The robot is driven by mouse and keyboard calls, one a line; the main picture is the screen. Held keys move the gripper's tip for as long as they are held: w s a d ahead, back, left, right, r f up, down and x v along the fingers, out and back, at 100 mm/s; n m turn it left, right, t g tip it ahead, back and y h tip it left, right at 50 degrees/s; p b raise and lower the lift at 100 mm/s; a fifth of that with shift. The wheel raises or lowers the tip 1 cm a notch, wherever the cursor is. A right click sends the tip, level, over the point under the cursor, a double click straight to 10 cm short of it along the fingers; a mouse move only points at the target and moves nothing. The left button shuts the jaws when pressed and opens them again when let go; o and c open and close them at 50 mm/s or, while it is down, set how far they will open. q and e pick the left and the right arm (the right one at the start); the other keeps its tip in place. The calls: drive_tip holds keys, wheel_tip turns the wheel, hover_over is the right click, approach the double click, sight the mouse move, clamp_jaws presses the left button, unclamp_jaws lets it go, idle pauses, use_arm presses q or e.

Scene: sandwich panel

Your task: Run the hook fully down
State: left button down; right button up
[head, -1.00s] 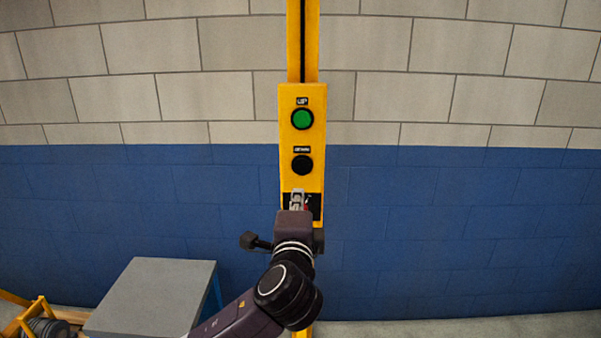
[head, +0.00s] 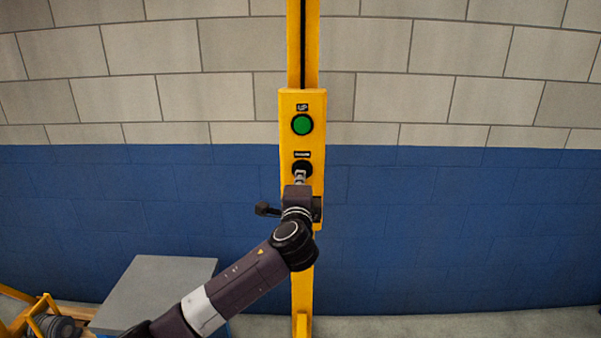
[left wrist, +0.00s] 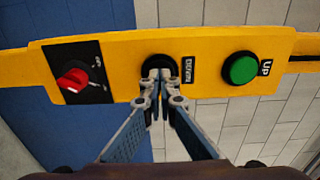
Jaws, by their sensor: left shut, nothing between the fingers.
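The yellow control panel (head: 287,140) hangs upright on a yellow post in front of the wall. It carries a green UP button (head: 302,125) and below it a black DOWN button (head: 302,166). My left gripper (head: 299,178) is shut and empty, its fingertips at the DOWN button and partly covering it. In the left wrist view the closed fingertips (left wrist: 161,92) overlap the lower edge of the black button (left wrist: 158,64); I cannot tell whether the button is pressed in. A red switch (left wrist: 73,80) sits left of it there. No hook is in view.
A grey-topped table (head: 155,285) stands at the lower left. A yellow frame with dark round weights (head: 55,327) is beside it. The floor right of the post (head: 302,290) is clear.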

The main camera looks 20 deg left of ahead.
use_arm(q)
drive_tip(key=shift+w+a, duration=0.15)
drive_tip(key=shift+w, duration=0.45)
